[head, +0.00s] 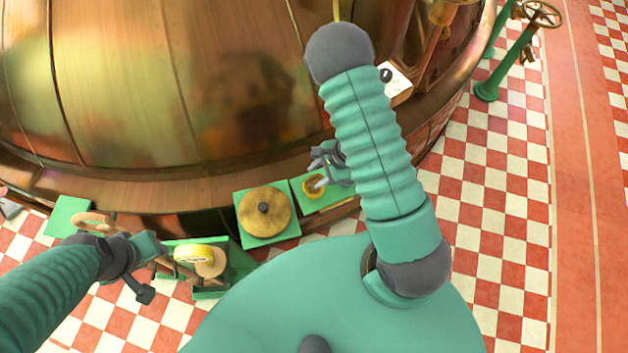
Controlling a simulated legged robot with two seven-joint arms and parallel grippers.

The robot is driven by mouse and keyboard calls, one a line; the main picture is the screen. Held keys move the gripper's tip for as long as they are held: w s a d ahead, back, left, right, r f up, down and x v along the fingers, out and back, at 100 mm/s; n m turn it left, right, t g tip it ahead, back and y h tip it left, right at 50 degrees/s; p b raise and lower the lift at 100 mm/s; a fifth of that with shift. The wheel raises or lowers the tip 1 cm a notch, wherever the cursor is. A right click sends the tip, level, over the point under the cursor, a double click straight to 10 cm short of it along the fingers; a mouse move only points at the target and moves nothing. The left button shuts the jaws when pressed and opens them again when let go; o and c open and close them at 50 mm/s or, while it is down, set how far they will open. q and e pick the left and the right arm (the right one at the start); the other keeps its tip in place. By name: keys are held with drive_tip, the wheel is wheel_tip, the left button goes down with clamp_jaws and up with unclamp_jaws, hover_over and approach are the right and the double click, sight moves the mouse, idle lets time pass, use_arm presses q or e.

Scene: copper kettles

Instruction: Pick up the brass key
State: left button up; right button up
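I cannot make out the brass key for certain. A small brass-coloured ring (313,187) sits on a green block below the copper kettle (200,80). My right gripper (322,167) is beside and just above that ring, with a pale pointed piece reaching over it. My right arm hides part of this gripper, and I cannot tell if it is open or shut. My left gripper (150,268) is at the lower left with its dark fingers apart. It is close to a yellow-rimmed round piece (193,254), and I see nothing held in it.
A round brass disc with a dark knob (264,211) lies on a green plate between my grippers. A tan wheel (93,222) stands at the left. A white tag (396,78) shows on the right, and green posts (488,91) stand beyond.

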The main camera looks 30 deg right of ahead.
drive_tip(key=shift+w+a+f, duration=0.2)
drive_tip(key=shift+a+f, duration=0.15)
drive_tip(key=shift+f, duration=0.05)
drive_tip(key=shift+d, duration=0.2)
drive_tip(key=c, duration=0.9)
clamp_jaws()
drive_tip(key=shift+a, duration=0.1)
